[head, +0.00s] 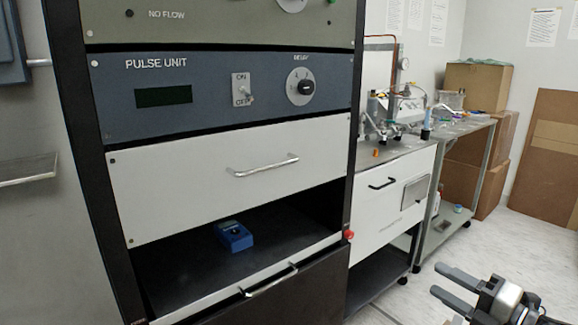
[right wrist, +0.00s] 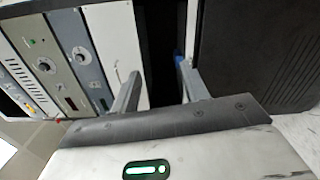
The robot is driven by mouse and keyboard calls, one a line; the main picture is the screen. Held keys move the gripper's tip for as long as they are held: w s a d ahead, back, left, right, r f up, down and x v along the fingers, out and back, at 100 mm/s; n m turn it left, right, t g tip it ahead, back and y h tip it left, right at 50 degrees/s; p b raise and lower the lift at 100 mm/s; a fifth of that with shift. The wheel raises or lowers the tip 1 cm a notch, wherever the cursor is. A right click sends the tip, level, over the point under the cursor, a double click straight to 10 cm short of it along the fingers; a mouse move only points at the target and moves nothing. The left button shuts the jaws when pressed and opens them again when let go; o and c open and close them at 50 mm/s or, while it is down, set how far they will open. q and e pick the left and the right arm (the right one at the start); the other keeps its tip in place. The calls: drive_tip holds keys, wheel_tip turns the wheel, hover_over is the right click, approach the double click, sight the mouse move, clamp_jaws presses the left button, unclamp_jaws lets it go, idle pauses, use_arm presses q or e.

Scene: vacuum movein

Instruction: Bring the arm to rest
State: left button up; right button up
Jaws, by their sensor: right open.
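My right gripper (head: 436,280) is at the lower right of the head view, in front of the rack and to its right. Its two fingers are apart with nothing between them. In the right wrist view the gripper (right wrist: 158,70) is open, its fingers pointing toward the rack front and a dark gap. In the head view it is clear of the rack and touches nothing that I can see. My left gripper is not in view.
A rack with a pulse unit (head: 220,95) and a white drawer front (head: 200,190) stands at left. A blue handheld device (head: 234,236) lies in the open bay below. A bench (head: 400,160), a cart and cardboard boxes (head: 475,88) stand behind. Floor (head: 510,240) at right is clear.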

drive_tip(key=s+a+f+m+g+h+p, duration=0.1)
drive_tip(key=s+a+f+m+g+h, duration=0.1)
drive_tip(key=s+a+f+m, duration=0.5)
drive_tip(key=s+a+f+m+g+h+p, duration=0.1)
drive_tip(key=s+a+f+m+h, duration=0.4)
drive_tip(key=m, duration=1.3)
drive_tip(key=s+a+f+p, duration=0.1)
drive_tip(key=s+a+f, duration=0.1)
drive_tip(key=s+f, duration=0.2)
drive_tip(key=shift+s+a+g, duration=0.15)
drive_tip(key=shift+s+g, duration=0.25)
drive_tip(key=shift+s, duration=0.9)
